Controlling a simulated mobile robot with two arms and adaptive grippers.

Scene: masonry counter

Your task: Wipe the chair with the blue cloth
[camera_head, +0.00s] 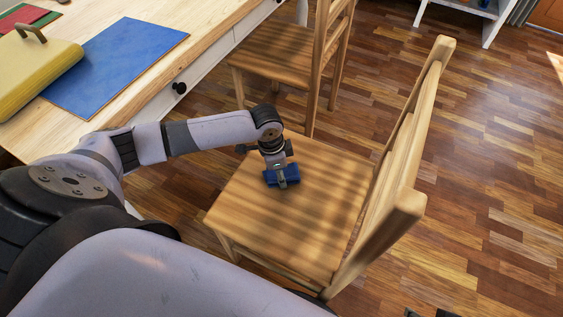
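The wooden chair (301,229) stands in the middle of the head view, with its slatted backrest on the right side. The blue cloth (271,179) is a small dark-blue bundle at the far left part of the seat. My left gripper (280,177) comes down from above with its fingers on the cloth, and appears to press it against the seat. The finger closure is small in the picture, but the cloth sits between and around the fingertips.
A second wooden chair (273,52) stands just behind, by the desk (215,25). On the desk lie a blue mat (120,62) and a yellow case (36,70) with a handle. A white shelf (482,12) stands at the back right. The wood floor (490,150) on the right is clear.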

